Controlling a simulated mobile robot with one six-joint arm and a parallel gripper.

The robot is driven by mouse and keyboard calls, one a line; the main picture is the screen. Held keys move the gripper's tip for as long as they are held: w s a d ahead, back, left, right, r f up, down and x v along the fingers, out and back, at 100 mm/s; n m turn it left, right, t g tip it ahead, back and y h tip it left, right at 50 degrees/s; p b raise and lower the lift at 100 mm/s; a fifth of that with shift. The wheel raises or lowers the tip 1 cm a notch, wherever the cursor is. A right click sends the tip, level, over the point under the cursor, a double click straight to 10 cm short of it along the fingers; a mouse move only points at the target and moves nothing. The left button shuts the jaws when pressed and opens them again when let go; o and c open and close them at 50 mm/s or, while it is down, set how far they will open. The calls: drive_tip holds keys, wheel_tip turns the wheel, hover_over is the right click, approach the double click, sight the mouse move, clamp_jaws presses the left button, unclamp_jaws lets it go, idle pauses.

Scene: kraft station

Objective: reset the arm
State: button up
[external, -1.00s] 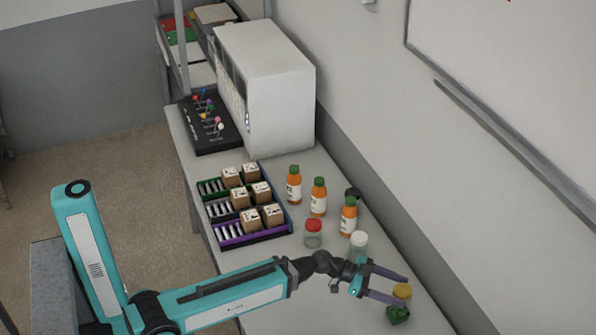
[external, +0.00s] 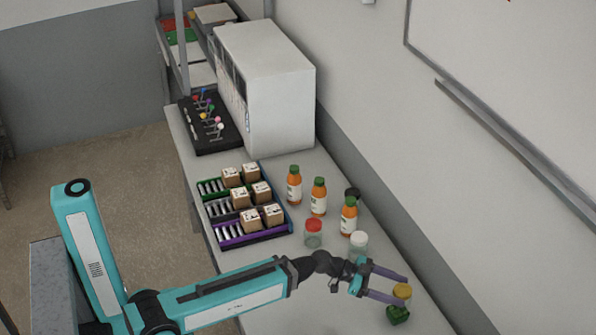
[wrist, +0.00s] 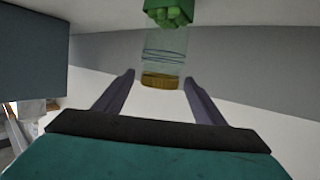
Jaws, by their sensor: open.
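My arm reaches right across the table, and my gripper (external: 390,287) is at the table's near right part. Its two purple fingers are open and point at a jar with a yellow lid (external: 402,291) beside a green item (external: 397,314). In the wrist view my gripper (wrist: 158,82) is open, with a clear jar (wrist: 164,48) between and beyond the fingertips, its gold lid toward the lower side. A green container of round green pieces (wrist: 170,12) shows past the jar. I cannot tell whether a finger touches the jar.
Jars with a red lid (external: 313,226) and a white lid (external: 359,239), and several orange bottles (external: 319,197), stand close behind my gripper. A divided tray (external: 245,241) holds small boxes. A white cabinet (external: 281,100) stands at the back, and the wall runs along the right.

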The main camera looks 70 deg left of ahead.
drive_tip(key=shift+p+v, duration=0.8)
drive_tip(key=shift+p, duration=1.6)
drive_tip(key=shift+w+d+f+b, duration=0.1)
drive_tip(key=shift+f+b, duration=0.05)
drive_tip(key=shift+b, duration=0.3)
drive_tip(key=shift+w+b, duration=0.1)
drive_tip(key=shift+b, duration=0.25)
drive_tip(key=shift+w+d+f+b, duration=0.1)
drive_tip(key=shift+d+f+b, duration=0.05)
drive_tip(key=shift+b, duration=0.35)
drive_tip(key=shift+b+x, duration=0.9)
drive_tip(key=shift+b, duration=2.4)
